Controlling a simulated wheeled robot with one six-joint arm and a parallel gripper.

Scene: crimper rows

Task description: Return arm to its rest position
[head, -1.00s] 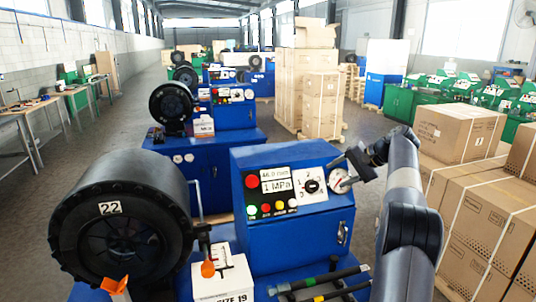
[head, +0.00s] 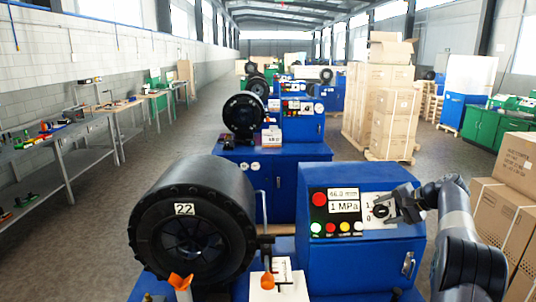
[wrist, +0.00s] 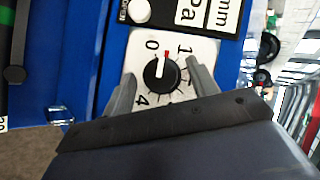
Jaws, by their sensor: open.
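My gripper (head: 400,207) is at the right part of the control panel on the blue crimper (head: 320,262) in the head view. In the wrist view my gripper (wrist: 160,70) is open, and its two grey fingers appear on either side of a black dial knob (wrist: 160,75). I cannot tell whether they touch it. The knob's red mark points between 0 and 1 on its white plate. The knob also shows in the head view (head: 380,211), just left of the gripper. The pressure gauge is hidden there. My arm comes in from the lower right.
A large black crimping head marked 22 (head: 190,222) stands left of the panel, with orange-topped items in front. More blue crimpers (head: 268,180) stand behind. Cardboard boxes (head: 515,205) are stacked at right, workbenches (head: 85,128) line the left wall. Grey floor lies clear between benches and crimpers.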

